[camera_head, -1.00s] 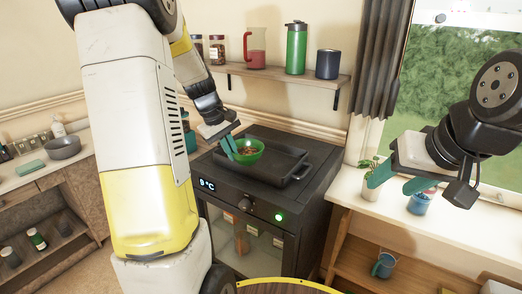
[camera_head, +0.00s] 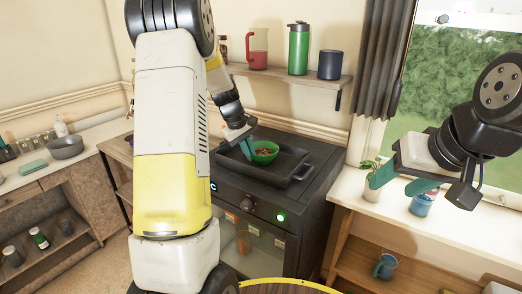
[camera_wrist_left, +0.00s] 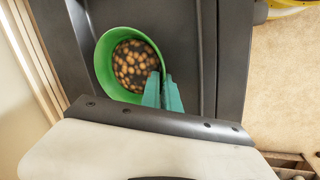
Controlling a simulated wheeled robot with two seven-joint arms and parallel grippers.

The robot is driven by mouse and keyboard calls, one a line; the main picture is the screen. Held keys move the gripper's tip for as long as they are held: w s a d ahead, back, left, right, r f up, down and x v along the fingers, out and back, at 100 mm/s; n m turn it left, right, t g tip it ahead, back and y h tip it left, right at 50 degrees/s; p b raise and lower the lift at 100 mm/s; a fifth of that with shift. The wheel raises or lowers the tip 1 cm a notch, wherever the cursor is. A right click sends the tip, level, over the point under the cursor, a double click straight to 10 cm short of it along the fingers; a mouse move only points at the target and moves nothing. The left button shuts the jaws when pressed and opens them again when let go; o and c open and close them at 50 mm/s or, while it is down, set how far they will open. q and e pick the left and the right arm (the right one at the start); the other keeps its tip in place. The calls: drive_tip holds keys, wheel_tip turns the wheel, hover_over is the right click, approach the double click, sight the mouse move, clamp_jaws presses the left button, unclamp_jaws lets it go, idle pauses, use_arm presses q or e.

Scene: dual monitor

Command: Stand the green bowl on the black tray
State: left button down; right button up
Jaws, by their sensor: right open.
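The green bowl (camera_head: 264,152) holds small brown and tan pieces and looks about upright over the black tray (camera_head: 291,160), left of its middle. In the left wrist view the bowl (camera_wrist_left: 103,66) shows from above against the dark tray (camera_wrist_left: 185,35). My left gripper (camera_head: 249,149) has its teal fingers pinched on the bowl's rim, one on each side, also in the left wrist view (camera_wrist_left: 163,92). I cannot tell whether the bowl's base touches the tray. My right gripper (camera_head: 401,182) is open and empty, at the right by the window.
The tray sits on a black oven (camera_head: 255,208) with a lit display. A shelf (camera_head: 285,73) above holds a red jug, a green flask and a dark mug.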

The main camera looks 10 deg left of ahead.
use_arm(q)
drive_tip(key=shift+f, duration=0.1)
drive_tip(key=c, duration=2)
unclamp_jaws()
drive_tip(key=o, duration=0.4)
drive_tip(key=v, duration=1.2)
drive_tip(key=s+d+r+m+t, duration=0.1)
drive_tip(key=s+d+r+m, duration=0.15)
drive_tip(key=s, duration=0.35)
drive_tip(key=s+d+r+m, duration=0.2)
drive_tip(key=s+d+r, duration=0.2)
drive_tip(key=s, duration=0.3)
drive_tip(key=s+d+f+m+t, duration=0.1)
drive_tip(key=s+d+m, duration=0.1)
drive_tip(key=s, duration=0.5)
drive_tip(key=s+d+f+m+t, duration=0.1)
drive_tip(key=s+d+m, duration=0.1)
drive_tip(key=s, duration=0.5)
drive_tip(key=shift+s+m, duration=0.3)
drive_tip(key=shift+m, duration=0.55)
